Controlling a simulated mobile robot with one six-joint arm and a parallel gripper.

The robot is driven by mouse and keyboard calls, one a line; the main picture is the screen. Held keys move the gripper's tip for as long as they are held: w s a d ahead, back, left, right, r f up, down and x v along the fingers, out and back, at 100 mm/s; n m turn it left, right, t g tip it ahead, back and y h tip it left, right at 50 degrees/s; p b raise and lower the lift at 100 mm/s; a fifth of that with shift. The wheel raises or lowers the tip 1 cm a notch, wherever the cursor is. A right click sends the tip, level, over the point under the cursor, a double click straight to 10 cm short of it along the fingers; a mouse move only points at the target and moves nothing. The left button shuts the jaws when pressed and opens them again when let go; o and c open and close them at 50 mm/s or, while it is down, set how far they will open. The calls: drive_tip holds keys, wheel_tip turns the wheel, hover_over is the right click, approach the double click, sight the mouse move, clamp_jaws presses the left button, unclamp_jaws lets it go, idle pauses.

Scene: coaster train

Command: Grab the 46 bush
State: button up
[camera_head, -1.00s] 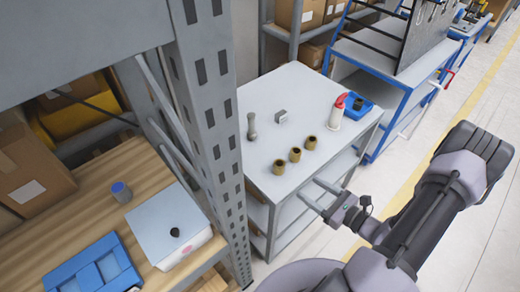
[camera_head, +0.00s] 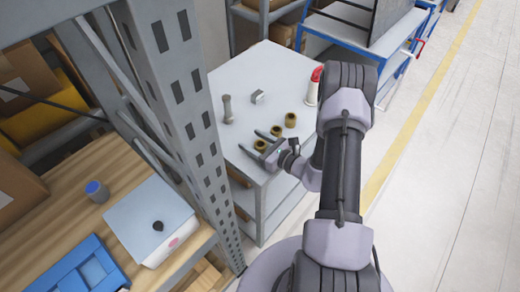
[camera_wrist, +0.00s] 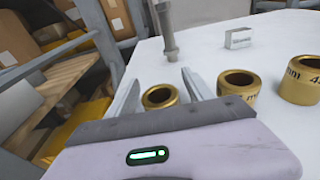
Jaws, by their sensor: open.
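Three brass bushes stand upright in a row on the grey table. The near bush (camera_head: 260,146) is seen between the open fingers of my gripper (camera_head: 249,139); it also shows in the wrist view (camera_wrist: 160,97), partly hidden by my gripper. The middle bush (camera_head: 276,131) carries partly hidden dark lettering in the wrist view (camera_wrist: 240,84). The far bush (camera_head: 290,120) shows lettering with a 4 at the right edge of the wrist view (camera_wrist: 302,82); the rest of its marking cannot be read. My gripper is empty; whether its fingers touch the near bush cannot be told.
A grey metal pin (camera_head: 227,108) and a small grey block (camera_head: 257,97) stand behind the bushes on the table (camera_head: 225,77). A white and red object (camera_head: 313,85) stands near my arm. A perforated shelf post (camera_head: 180,95) rises left of the table.

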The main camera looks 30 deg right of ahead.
clamp_jaws()
drive_tip(key=shift+r, duration=0.1)
